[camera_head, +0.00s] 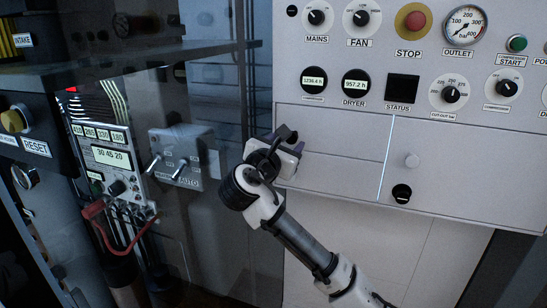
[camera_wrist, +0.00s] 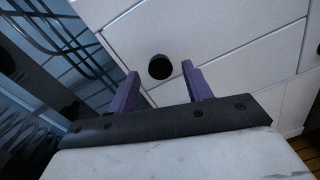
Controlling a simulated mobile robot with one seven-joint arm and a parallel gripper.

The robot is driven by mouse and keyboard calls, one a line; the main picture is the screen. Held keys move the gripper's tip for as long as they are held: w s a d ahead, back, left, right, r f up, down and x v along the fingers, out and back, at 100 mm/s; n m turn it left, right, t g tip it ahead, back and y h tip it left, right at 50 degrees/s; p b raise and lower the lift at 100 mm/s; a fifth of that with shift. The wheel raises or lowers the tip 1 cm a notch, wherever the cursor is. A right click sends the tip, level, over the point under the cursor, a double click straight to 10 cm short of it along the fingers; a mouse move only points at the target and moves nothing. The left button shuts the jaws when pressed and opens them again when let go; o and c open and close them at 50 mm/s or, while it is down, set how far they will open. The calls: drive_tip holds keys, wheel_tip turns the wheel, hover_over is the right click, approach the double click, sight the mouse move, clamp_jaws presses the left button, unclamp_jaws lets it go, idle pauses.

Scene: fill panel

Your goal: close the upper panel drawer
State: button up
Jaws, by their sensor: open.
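The upper panel drawer (camera_head: 340,130) is a wide grey front below the gauges and dials, on the left of the cabinet. In the head view it looks nearly flush; any small gap is hard to judge. My gripper (camera_head: 291,140) is in front of its left part and hides some of the front. In the wrist view my gripper (camera_wrist: 160,82) has its two purple fingers apart and empty. A round dark knob (camera_wrist: 160,67) shows on a pale front beyond and between the fingertips. I cannot tell whether the fingers touch anything.
A lower drawer front (camera_head: 340,176) sits below. A red STOP button (camera_head: 414,20) is above. A dark glassy panel with toggle switches (camera_head: 174,157) stands left of my arm.

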drive_tip(key=b+v, duration=0.2)
drive_tip(key=v, duration=0.9)
drive_tip(key=shift+s, duration=0.4)
